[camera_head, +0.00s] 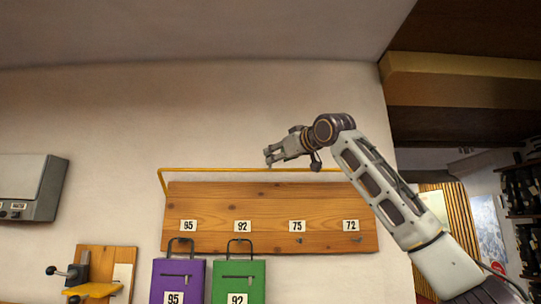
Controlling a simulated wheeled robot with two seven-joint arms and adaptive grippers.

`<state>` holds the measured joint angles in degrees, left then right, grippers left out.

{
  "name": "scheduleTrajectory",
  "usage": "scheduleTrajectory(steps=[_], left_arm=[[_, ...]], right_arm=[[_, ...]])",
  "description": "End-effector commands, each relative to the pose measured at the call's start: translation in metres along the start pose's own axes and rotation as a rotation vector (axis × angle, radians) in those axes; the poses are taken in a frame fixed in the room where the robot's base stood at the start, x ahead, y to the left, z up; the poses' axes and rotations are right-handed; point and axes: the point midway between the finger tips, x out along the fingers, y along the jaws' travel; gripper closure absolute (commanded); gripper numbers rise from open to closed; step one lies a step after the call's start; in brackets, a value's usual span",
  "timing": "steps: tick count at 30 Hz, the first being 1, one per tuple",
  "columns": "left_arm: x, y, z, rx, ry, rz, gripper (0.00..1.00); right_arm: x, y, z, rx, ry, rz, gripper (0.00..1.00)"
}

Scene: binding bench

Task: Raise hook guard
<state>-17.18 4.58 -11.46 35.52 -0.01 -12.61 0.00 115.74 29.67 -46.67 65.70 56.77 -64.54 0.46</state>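The hook guard (215,170) is a thin yellow bar running along the top of a wooden hook board (270,215) on the wall. It stands just above the board's upper edge, and its left end bends down to the board. Its right end is hidden behind my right arm. My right gripper (269,157) is in front of the wall, near the middle of the bar and slightly above it in the picture. Whether it touches the bar, and whether its fingers are open, I cannot tell. My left gripper is out of view.
The board has labels 95, 92, 75 and 72. A purple bag (178,278) hangs under 95 and a green bag (238,280) under 92. A grey box (30,188) is on the wall at left, above a small yellow-and-wood fixture (95,289). Shelves stand at far right.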

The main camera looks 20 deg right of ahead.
Motion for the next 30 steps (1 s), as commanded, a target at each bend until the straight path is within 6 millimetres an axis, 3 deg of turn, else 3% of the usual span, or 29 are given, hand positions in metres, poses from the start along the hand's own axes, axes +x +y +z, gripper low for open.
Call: scheduleTrajectory(steps=[12,28,30], left_arm=[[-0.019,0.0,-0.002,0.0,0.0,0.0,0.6],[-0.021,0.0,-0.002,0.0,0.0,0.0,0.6],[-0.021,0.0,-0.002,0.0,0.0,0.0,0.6]], right_arm=[[0.042,0.001,-0.002,-0.001,-0.001,0.0,0.51],[0.051,0.001,0.0,0.0,0.0,0.0,0.51],[0.051,0.001,0.0,0.0,0.0,0.0,0.6]])
